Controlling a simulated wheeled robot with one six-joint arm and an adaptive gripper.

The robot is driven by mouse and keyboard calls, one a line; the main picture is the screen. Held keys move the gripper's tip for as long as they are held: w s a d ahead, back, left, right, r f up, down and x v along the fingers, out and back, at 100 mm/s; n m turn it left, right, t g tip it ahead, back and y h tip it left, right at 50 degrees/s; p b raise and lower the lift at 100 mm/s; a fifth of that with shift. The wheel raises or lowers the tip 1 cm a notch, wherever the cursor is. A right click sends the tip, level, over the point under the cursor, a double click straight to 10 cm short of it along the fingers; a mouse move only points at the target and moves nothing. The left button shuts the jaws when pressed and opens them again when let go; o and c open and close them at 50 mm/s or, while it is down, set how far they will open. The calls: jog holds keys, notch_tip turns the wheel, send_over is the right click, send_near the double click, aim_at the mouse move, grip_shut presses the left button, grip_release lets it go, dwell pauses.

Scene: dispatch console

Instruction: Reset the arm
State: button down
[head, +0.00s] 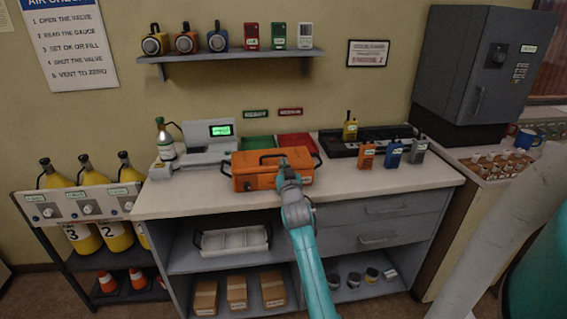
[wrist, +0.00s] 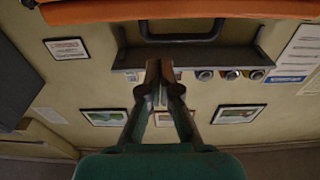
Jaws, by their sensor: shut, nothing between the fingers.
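My teal arm reaches up from the bottom of the head view, and my gripper (head: 287,165) shows in front of the orange case (head: 262,180) on the counter. In the wrist view my gripper (wrist: 160,72) has its two dark fingers together, with nothing between them. That view is upside down: the wall and shelf lie beyond the fingers, and an orange edge of the case (wrist: 180,10) crosses the top. The fingers look apart from the case there; in the head view I cannot tell the gap.
The counter (head: 400,183) holds a grey scale (head: 208,150), green and red mats, and several handheld radios (head: 393,153) at right. A wall shelf (head: 235,55) carries gauges and small devices. A dark cabinet (head: 480,65) stands right; yellow cylinders (head: 88,175) stand left.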

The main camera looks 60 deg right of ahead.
jog(key=f+v, duration=0.1)
jog(key=v, duration=0.5)
jog(key=shift+f, duration=0.25)
jog(key=shift+s+a, duration=0.1)
jog(key=shift+a, duration=0.1)
jog(key=s+a+f+n+t+y, duration=0.1)
jog(key=s+a+f+n+y, duration=0.3)
jog(key=a, duration=0.6)
jog(key=s+a+f+m+t+y, duration=0.1)
jog(key=s+a+f, duration=0.1)
jog(key=a+f, duration=0.6)
jog(key=s+a+f+n+t+y, duration=0.1)
jog(key=s+a+f+n+y, duration=0.2)
jog(key=a, duration=0.8)
jog(key=s+a+f+n+y, duration=0.2)
jog(key=s+a+f+y, duration=0.1)
jog(key=s+a, duration=0.85)
jog(key=s+a+r+n+y, duration=0.1)
jog(key=s+a+r+y, duration=0.1)
jog(key=s, duration=0.5)
jog(key=s+a+r+n+y, duration=0.1)
jog(key=s+a+r, duration=0.2)
jog(key=s, duration=0.4)
jog(key=shift+s+a+g+y, duration=0.3)
jog(key=shift+a+y, duration=0.1)
jog(key=shift+a, duration=0.1)
jog(key=shift+w, duration=0.1)
